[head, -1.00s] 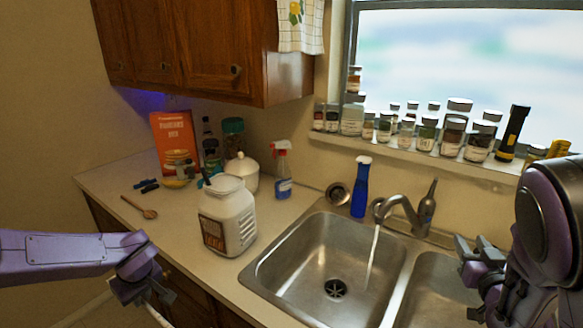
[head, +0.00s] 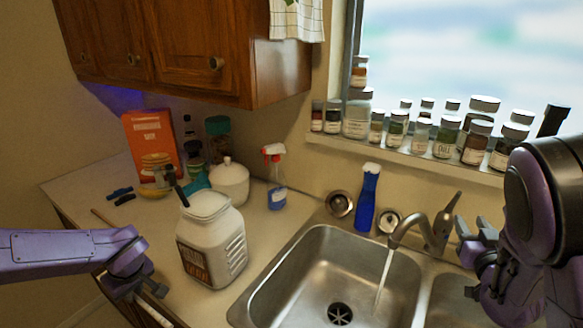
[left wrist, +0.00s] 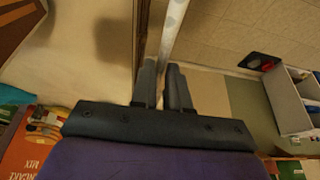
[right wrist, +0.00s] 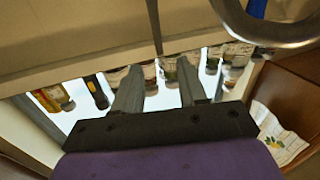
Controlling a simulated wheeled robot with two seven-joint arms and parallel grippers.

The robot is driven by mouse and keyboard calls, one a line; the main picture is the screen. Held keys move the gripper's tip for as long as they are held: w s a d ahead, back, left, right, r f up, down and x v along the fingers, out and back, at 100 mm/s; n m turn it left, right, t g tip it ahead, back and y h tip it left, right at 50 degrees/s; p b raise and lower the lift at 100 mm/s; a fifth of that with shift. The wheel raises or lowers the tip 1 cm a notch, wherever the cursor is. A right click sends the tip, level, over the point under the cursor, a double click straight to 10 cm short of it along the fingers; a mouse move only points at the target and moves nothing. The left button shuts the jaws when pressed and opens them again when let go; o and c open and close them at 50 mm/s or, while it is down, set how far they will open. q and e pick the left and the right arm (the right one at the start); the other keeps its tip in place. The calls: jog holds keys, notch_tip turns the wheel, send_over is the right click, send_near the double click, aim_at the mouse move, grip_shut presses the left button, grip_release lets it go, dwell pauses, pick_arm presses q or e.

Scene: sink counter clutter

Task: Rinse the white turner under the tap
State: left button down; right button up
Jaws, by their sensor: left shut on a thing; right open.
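My left gripper (head: 150,288) is shut on a thin pale handle, which I take to be the white turner (head: 158,316). It is off the counter's front edge, left of the sink. In the left wrist view the pale handle (left wrist: 172,30) runs up between the fingertips (left wrist: 163,82); the turner's head is not clearly visible. The tap (head: 412,226) is running, and a thin stream of water (head: 383,272) falls into the left sink basin (head: 300,285). My right gripper (head: 472,240) is open and empty near the tap's right side; its open fingers also show in the right wrist view (right wrist: 158,90).
A large white jar (head: 212,240) stands on the counter between my left gripper and the sink. Behind it are a white pot (head: 230,185), a red-topped spray bottle (head: 276,180) and an orange box (head: 150,145). A blue bottle (head: 367,200) stands behind the sink. Jars line the windowsill.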

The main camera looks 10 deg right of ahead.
aim_at(458, 198)
pick_arm(q)
jog(key=shift+w+r, duration=0.15)
jog(key=r+p, duration=0.1)
jog(key=s+r+p, duration=0.1)
jog(key=shift+r, duration=0.35)
pick_arm(e)
jog(key=x, duration=0.2)
jog(key=r+x, duration=0.1)
jog(key=x, duration=0.1)
jog(key=shift+w+d, duration=0.3)
pick_arm(q)
jog(key=shift+w+d+r+p, duration=0.15)
jog(key=shift+w+r+p, duration=0.25)
jog(key=shift+r+p, duration=0.55)
pick_arm(e)
jog(key=x, duration=0.6)
jog(key=shift+w+d+f, duration=0.1)
jog(key=shift+w+f, duration=0.2)
jog(key=shift+f, duration=0.1)
pick_arm(q)
jog(key=shift+s+f, duration=0.1)
jog(key=shift+f, duration=0.05)
pick_arm(e)
jog(key=shift+w, duration=0.15)
pick_arm(q)
jog(key=shift+s, duration=0.1)
pick_arm(e)
jog(key=shift+r, duration=0.1)
